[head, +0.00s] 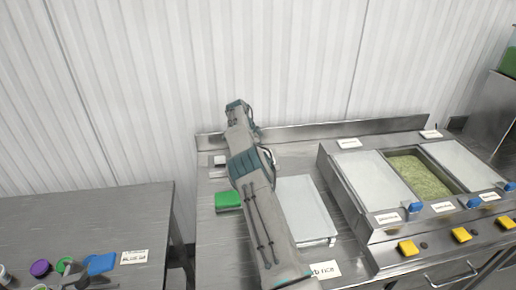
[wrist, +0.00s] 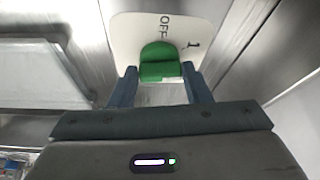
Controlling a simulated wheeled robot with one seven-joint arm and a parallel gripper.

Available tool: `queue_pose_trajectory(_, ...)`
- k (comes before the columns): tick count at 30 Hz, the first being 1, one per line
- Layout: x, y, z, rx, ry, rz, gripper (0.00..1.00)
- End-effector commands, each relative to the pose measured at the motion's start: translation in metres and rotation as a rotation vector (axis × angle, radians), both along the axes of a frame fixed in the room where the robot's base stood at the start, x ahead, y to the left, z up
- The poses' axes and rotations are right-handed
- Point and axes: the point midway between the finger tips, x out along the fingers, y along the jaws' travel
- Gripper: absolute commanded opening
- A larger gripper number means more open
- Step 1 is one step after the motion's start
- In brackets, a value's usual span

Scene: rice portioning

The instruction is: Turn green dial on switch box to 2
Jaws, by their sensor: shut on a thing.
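In the wrist view the green dial (wrist: 160,62) sits on a pale plate (wrist: 126,38) marked "OFF" and a mark like "1". "OFF" is beyond the dial and the other mark is to its upper right. No "2" is readable. My gripper (wrist: 160,78) is shut on the green dial, one finger on each side of its near part. I cannot tell exactly which mark the dial points at. In the head view my arm hides the gripper and the dial.
A green block (head: 228,201) lies left of my arm on the steel counter (head: 212,240). A white tray (head: 303,208) is close on the right. Farther right is a steel unit with a green-filled bin (head: 419,176) and yellow pieces (head: 408,247). A lower table (head: 70,222) stands left.

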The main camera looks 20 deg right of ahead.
Motion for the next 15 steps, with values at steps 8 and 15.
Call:
queue_pose_trajectory(8, 0.0005, 0.0002, 0.0007, 0.001, -0.003, -0.006, 0.21)
queue_pose_trajectory(15, 0.0005, 0.0, 0.0006, 0.001, -0.002, -0.006, 0.65)
